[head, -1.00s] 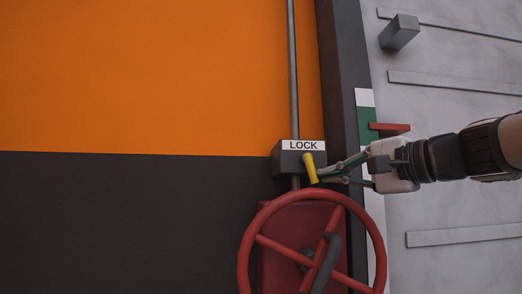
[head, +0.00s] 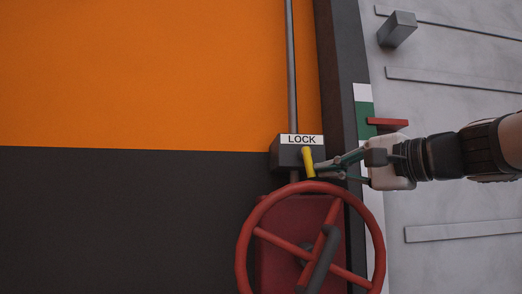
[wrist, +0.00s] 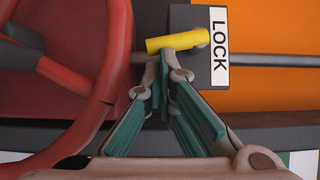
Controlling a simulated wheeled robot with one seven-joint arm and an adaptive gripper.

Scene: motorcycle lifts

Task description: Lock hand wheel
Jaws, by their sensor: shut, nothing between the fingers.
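The red hand wheel (head: 253,218) stands in front of a dark red plate at the lower middle of the head view. Its rim also fills the left of the wrist view (wrist: 105,85). Just above it is a grey lock box (head: 286,157) labelled LOCK, with a yellow lever (head: 308,163) hanging down its front. The lever shows sideways in the wrist view (wrist: 177,41). My gripper (head: 318,170) is shut and empty, its tips right beside the lever's right side. In the wrist view the fingertips (wrist: 166,62) meet at the lever's edge; contact is hard to tell.
A vertical grey rod (head: 291,70) runs up from the lock box over an orange and dark panel (head: 150,75). A dark post (head: 342,70) stands to the right. A red bar (head: 388,122) sticks out just above my gripper. The wheel rim lies close below it.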

